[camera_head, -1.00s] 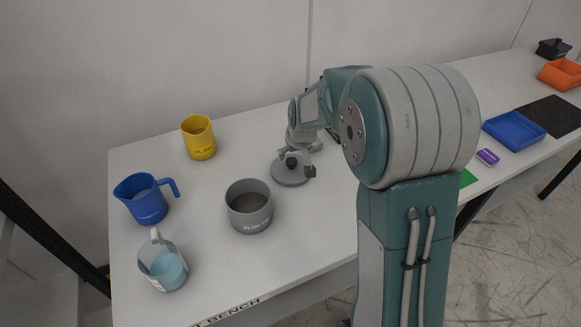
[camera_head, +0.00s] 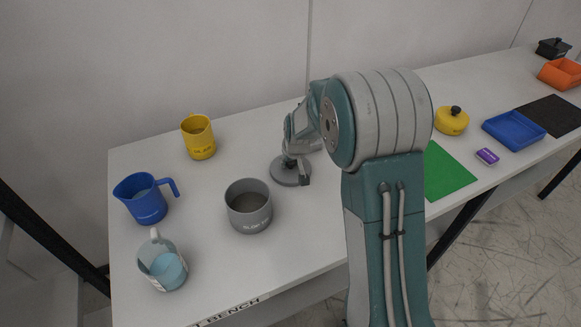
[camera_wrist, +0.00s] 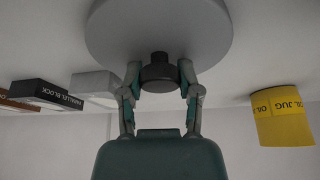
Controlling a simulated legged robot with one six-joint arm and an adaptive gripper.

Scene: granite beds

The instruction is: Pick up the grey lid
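The grey lid (camera_head: 285,174) is a flat round disc with a dark knob, lying on the white bench near the middle. It fills the top of the wrist view (camera_wrist: 160,30), with its dark knob (camera_wrist: 160,77) pointing at the camera. My gripper (camera_head: 297,168) is down at the lid. In the wrist view the fingers (camera_wrist: 160,70) stand on both sides of the knob, and their pads look pressed against it. The lid shows no clear gap above the bench. My forearm hides part of the grip in the head view.
A grey pot (camera_head: 248,212) stands open, front left of the lid. A yellow jug (camera_head: 199,143), a blue jug (camera_head: 145,203) and a clear jug (camera_head: 163,267) stand to the left. Right of my arm are a green mat (camera_head: 447,175), yellow lidded pot (camera_head: 451,122) and blue tray (camera_head: 514,130).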

